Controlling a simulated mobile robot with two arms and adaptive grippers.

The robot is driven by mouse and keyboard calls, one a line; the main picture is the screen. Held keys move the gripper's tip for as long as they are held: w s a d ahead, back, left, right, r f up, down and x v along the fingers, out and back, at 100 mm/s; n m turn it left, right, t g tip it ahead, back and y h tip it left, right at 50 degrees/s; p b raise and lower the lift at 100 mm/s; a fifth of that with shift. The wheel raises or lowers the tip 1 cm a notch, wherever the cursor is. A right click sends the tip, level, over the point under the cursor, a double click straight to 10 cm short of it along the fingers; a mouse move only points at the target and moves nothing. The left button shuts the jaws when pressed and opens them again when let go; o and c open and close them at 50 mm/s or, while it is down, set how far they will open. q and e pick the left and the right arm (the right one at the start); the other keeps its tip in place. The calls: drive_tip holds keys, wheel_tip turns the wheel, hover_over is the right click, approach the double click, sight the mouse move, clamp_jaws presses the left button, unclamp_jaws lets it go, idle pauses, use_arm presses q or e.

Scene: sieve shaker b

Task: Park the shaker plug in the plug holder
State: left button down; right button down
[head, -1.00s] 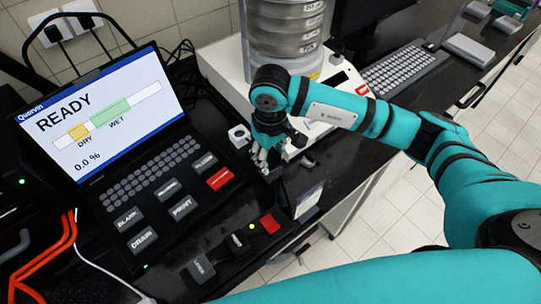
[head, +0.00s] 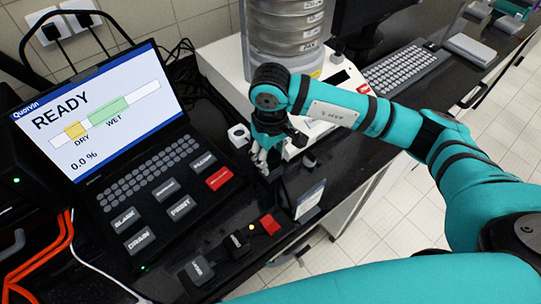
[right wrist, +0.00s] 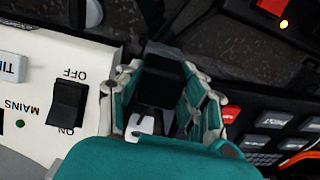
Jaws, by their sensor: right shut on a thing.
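My right gripper (head: 268,165) points down at the counter beside the front left corner of the white shaker (head: 222,62). In the right wrist view its fingers (right wrist: 165,95) are shut on a black block, the shaker plug (right wrist: 168,72). In the head view the plug is hard to make out against the black counter and the fingers. I cannot tell whether it touches anything below. I cannot identify the plug holder with certainty. A small dark block (head: 309,160) stands just right of the gripper. My left gripper is not in view.
A white cube-like piece (head: 239,135) stands left of the gripper. A keypad terminal (head: 150,195) reading READY is at left. A small card stand (head: 310,200), a red block (head: 269,224) and black modules (head: 197,272) line the front edge. The shaker's MAINS switch (right wrist: 68,105) is close by.

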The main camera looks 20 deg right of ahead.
sight(270, 154)
drive_tip(key=shift+f, duration=0.25)
drive_tip(key=c, duration=0.7)
unclamp_jaws()
wheel_tip(270, 154, up, 12)
drive_tip(key=shift+r, duration=0.1)
